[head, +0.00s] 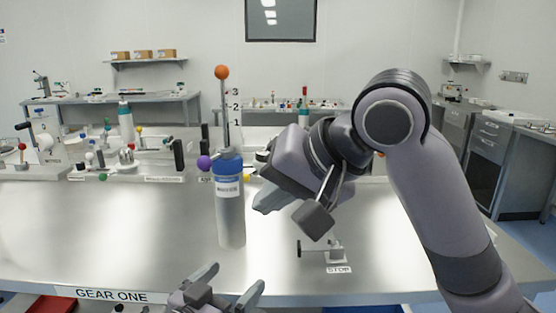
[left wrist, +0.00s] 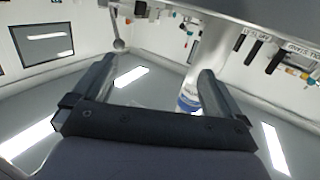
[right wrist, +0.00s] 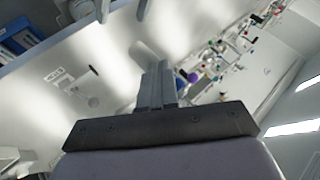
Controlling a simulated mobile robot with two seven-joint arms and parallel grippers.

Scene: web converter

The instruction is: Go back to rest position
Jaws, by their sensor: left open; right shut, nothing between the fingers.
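My left gripper (head: 231,281) is low in the head view, in front of the table's front edge near the GEAR ONE label. Its two fingers stand apart with nothing between them, as the left wrist view (left wrist: 158,68) also shows. My right gripper (head: 268,199) is over the table, just right of the blue-topped bottle (head: 231,209). In the right wrist view its fingers (right wrist: 157,80) are together and hold nothing. I cannot tell whether the right gripper touches the bottle.
The metal table (head: 130,228) has open surface at its front left. A lever with an orange ball (head: 222,72) stands behind the bottle. A small STOP lever (head: 333,250) lies below the right gripper. Small devices (head: 125,160) crowd the back left.

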